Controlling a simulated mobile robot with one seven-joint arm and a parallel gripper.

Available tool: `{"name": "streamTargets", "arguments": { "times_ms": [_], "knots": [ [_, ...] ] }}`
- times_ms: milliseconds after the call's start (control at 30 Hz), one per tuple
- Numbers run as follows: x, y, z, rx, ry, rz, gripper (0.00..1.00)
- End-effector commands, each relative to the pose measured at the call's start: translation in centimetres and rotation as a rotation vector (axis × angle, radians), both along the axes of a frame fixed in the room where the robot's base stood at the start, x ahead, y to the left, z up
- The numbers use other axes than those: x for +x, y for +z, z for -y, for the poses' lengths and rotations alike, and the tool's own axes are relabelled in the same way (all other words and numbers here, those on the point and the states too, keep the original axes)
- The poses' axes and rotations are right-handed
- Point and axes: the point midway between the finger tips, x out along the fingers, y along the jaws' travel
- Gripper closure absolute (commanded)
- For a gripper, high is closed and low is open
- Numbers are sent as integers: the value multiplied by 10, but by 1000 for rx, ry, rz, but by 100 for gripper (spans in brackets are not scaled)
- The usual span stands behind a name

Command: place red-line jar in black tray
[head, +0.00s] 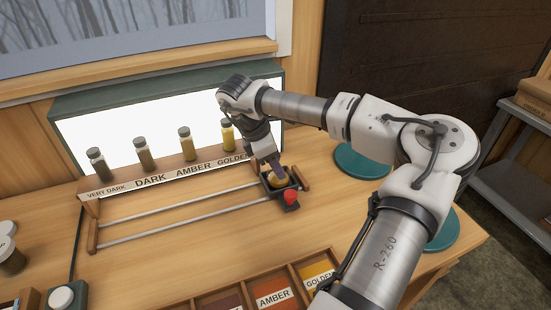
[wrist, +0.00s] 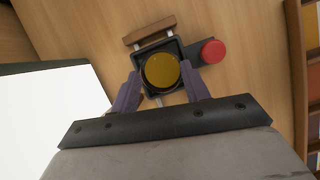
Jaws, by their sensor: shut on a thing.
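A round jar with an amber-yellow top (wrist: 161,70) sits within the walls of the small square black tray (wrist: 146,88), seen from above in the wrist view. In the head view the jar (head: 279,182) is partly hidden by my gripper, and the black tray (head: 267,189) rides on two metal rails at their right end. My gripper (wrist: 160,82) points down with its purple fingers on either side of the jar, shut on it. In the head view my gripper (head: 275,167) is over the tray. No red line is visible on the jar from these angles.
A red knob (head: 291,197) sticks out at the tray's front. Behind the rails, several sample bottles stand on a labelled wooden rack (head: 167,182) before a bright light panel (head: 110,132). Labelled bins (head: 273,297) lie at the front; teal discs (head: 360,162) are at right.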

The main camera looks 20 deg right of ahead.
Motion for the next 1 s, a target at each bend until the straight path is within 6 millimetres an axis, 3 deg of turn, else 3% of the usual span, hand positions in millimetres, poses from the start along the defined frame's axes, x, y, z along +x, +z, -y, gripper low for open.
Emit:
{"name": "streamTargets", "arguments": {
  "times_ms": [233, 267, 400, 800, 1000],
  "knots": [
    [0, -2, 0, -1, -1, 1, 99],
    [0, -1, 0, -1, 0, 1, 51],
    [0, -1, 0, 0, 0, 0, 33],
    [1, 4, -2, -1, 0, 2, 32],
    [3, 36, -15, -4, 0, 5, 32]
  ]
}}
